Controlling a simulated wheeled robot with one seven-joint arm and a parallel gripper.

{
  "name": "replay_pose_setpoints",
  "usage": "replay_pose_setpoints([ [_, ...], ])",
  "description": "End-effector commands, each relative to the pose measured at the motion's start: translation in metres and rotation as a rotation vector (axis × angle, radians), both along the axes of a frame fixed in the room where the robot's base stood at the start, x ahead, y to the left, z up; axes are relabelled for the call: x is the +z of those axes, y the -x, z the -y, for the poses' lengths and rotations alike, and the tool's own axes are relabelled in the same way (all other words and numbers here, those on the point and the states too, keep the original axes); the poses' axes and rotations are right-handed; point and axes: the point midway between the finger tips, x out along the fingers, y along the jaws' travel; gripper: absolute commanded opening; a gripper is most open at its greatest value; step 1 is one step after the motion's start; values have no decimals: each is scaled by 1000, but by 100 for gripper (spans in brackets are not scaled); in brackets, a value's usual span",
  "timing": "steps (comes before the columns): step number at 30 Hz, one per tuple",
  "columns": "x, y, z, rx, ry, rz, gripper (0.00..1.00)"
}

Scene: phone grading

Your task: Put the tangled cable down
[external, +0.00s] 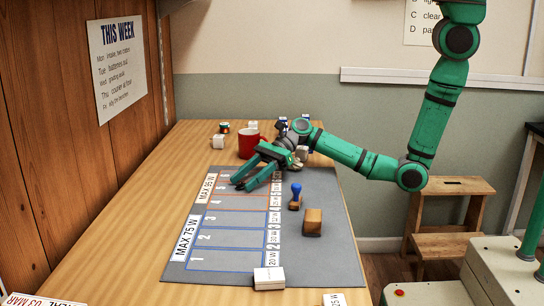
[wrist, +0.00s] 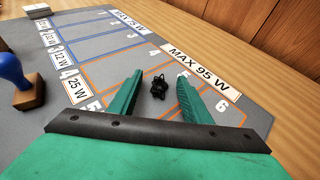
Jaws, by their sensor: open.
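The tangled cable (wrist: 158,87) is a small black bundle in the wrist view. It appears to lie on the grey mat (wrist: 110,58), around the lane marked 5 in the MAX 95 W section. My gripper (wrist: 160,76) is open, with one green finger on each side of the cable and visible gaps between. In the external view my gripper (external: 239,184) reaches low over the orange-lined part of the mat (external: 335,235), pointing left. I cannot make out the cable there; the fingers seem to hide it.
A blue-handled stamp (external: 296,192) and a brown wooden block (external: 312,222) stand on the mat right of the lanes. A red mug (external: 249,143) and several small items stand behind my gripper. A white box (external: 269,278) sits at the mat's front edge. The blue-lined lanes are clear.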

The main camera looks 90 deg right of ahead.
Motion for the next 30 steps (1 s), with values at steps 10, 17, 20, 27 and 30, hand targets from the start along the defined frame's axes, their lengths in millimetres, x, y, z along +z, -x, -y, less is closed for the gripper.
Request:
replay_pose_setpoints([
  [10,22,36,37,-3,2,2,44],
  [17,38,63,64,-2,1,1,44],
  [20,42,71,71,-1,0,2,44],
  [27,47,79,79,0,1,1,44],
  [30,47,79,79,0,1,1,44],
])
